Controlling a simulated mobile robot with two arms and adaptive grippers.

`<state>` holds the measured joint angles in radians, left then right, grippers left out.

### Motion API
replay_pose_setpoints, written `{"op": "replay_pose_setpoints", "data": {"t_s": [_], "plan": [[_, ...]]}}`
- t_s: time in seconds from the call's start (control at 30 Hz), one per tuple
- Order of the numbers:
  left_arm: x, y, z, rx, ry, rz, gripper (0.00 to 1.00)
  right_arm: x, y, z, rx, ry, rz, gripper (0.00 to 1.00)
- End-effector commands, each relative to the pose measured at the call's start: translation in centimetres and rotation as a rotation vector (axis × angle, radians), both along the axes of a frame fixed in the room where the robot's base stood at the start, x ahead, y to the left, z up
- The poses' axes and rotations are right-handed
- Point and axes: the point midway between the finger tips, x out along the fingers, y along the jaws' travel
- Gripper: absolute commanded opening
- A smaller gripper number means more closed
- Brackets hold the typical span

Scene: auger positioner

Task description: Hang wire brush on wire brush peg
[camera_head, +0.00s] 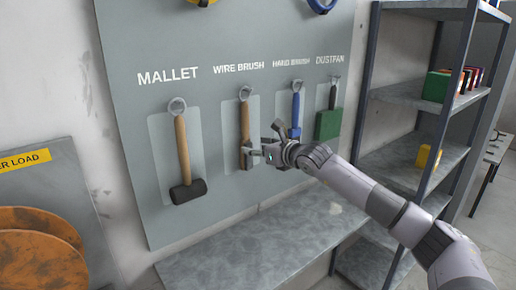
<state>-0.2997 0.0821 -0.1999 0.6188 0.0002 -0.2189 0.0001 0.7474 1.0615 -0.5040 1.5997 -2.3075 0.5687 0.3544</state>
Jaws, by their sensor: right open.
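The wire brush (245,122) hangs upright in the space under the WIRE BRUSH label on the grey tool board (120,70). Its wooden handle reaches up to the wire brush peg (244,93), and its top appears to be on the peg. My right gripper (257,151) is at the lower part of the brush, just to its right. Its fingers are open. Part of the brush's lower end is hidden by the gripper, and I cannot tell whether they touch. My left gripper is not in view.
A mallet (182,150) hangs to the left. A blue hand brush (296,112) and a green dustpan (328,124) hang to the right, close to my arm. A grey bench (260,250) below is bare. A metal shelf unit (405,95) stands at the right.

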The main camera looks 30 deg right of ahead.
Motion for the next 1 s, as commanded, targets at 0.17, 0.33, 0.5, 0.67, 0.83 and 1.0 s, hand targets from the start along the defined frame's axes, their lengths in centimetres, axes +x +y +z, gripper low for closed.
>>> {"op": "replay_pose_setpoints", "data": {"t_s": [0.17,0.33,0.5,0.67,0.83,1.0], "plan": [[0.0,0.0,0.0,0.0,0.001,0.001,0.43,-1.3,-0.2,0.2,-0.002,0.001,-0.001,0.51],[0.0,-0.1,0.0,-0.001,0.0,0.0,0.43,-3.8,-0.4,0.7,-0.004,0.002,-0.001,0.51],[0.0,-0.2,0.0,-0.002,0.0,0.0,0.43,-5.8,-0.6,1.2,-0.004,0.002,-0.002,0.51],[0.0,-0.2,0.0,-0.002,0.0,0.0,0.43,-6.8,-0.6,1.6,-0.002,-0.001,-0.001,0.51],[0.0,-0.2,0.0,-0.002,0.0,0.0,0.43,-7.2,-0.6,1.8,0.0,-0.002,0.0,0.51],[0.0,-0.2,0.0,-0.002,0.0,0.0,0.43,-7.2,-0.3,1.7,0.007,-0.002,0.007,0.51]]}}
